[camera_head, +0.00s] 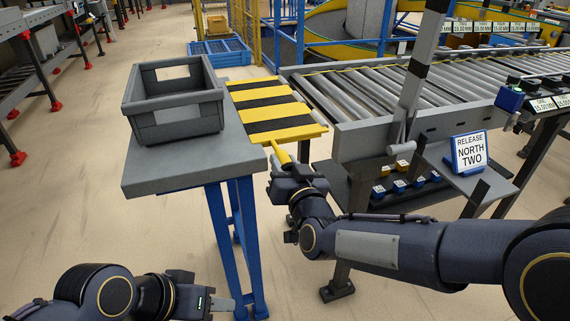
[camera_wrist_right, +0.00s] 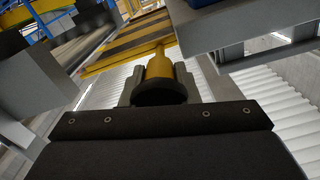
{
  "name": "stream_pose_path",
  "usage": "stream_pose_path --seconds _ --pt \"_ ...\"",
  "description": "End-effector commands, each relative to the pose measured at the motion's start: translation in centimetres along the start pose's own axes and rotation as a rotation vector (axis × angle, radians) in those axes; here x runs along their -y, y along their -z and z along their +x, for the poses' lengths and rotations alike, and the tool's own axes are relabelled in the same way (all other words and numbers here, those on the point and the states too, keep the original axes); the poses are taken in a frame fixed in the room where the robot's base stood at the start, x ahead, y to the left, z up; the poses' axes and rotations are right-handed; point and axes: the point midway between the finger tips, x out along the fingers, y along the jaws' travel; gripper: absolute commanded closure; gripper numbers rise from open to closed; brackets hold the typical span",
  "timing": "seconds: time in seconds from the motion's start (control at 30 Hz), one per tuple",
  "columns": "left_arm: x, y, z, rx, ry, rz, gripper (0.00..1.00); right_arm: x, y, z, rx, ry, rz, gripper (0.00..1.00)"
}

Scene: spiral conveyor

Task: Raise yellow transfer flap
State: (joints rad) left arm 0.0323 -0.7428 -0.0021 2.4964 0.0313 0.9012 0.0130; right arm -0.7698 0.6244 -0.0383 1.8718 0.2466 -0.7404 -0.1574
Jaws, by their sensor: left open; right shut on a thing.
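The yellow-and-black striped transfer flap (camera_head: 275,108) lies roughly level between the grey table and the roller conveyor in the head view. Its yellow handle (camera_head: 280,152) points toward me from the near edge. My right gripper (camera_head: 283,166) is shut on this handle. In the right wrist view the handle (camera_wrist_right: 159,68) sits between the fingers, with the striped flap (camera_wrist_right: 130,45) beyond it. My left gripper (camera_head: 215,303) is open and empty, low at the bottom of the head view, apart from the flap.
A grey crate (camera_head: 175,110) stands on the grey table (camera_head: 160,170) left of the flap. The roller conveyor (camera_head: 370,95) is on the right, with a grey post (camera_head: 415,85) at its near side. A sign reading "RELEASE NORTH TWO" (camera_head: 470,152) stands further right.

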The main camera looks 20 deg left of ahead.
Motion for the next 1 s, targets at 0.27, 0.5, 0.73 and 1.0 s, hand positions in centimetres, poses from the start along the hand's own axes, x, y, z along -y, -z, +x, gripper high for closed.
stream_pose_path --seconds 0.27,0.5,0.73,1.0 --pt "0.0 0.0 0.0 0.000 0.000 0.000 0.57 0.3 1.6 0.0 -0.004 0.000 0.095 1.00" --pt "0.0 0.0 0.1 0.000 0.000 0.000 0.57 0.6 4.5 0.0 -0.007 -0.001 0.282 1.00" --pt "0.1 -0.1 0.1 0.000 0.000 0.000 0.57 0.2 7.8 0.0 -0.008 0.000 0.499 1.00" --pt "0.2 -0.2 0.3 0.000 0.000 0.000 0.57 -1.1 11.4 0.0 -0.010 0.001 0.755 1.00"
